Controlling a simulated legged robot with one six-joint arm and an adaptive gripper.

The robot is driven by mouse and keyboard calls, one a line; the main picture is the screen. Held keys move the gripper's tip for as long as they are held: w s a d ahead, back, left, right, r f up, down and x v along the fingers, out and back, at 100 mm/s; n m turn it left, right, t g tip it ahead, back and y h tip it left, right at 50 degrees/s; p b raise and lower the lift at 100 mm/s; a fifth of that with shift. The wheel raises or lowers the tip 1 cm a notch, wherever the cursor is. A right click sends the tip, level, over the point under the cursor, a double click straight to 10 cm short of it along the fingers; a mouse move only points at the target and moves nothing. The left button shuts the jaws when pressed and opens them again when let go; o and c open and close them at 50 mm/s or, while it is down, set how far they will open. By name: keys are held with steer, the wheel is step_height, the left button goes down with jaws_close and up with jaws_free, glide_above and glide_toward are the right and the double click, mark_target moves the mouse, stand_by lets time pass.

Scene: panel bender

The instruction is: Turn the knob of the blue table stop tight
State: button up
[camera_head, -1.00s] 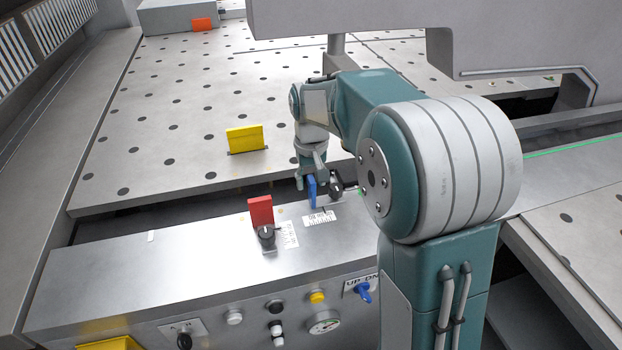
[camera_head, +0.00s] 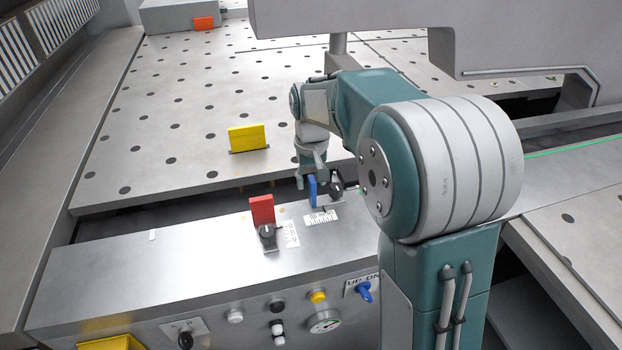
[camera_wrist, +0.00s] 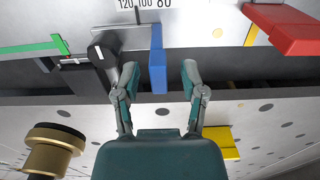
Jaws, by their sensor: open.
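The blue table stop (camera_head: 312,192) is an upright blue plate on the near rail, beside a scale label. In the wrist view the blue plate (camera_wrist: 158,60) appears between my two fingers, with a gap on each side. Its black knob (camera_wrist: 103,50) with a white pointer line lies left of the plate, close to my left fingertip; I cannot tell whether they touch.
A red stop (camera_head: 262,210) with its own black knob (camera_head: 267,235) stands left of the blue one. A yellow stop (camera_head: 247,138) stands on the perforated table. A green stop (camera_wrist: 30,48) and a brass-coloured cylinder (camera_wrist: 52,150) are at left in the wrist view.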

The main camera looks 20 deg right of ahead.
step_height(320, 180, up, 12)
stand_by(0.5)
steer(key=s+f+t, duration=0.2)
steer(key=s, duration=1)
steer(key=s+f+t, duration=0.2)
steer(key=s+t, duration=0.1)
steer(key=s, duration=1)
steer(key=shift+a+f+t, duration=0.15)
steer(key=shift+f+t, duration=0.1)
steer(key=shift+t, duration=0.05)
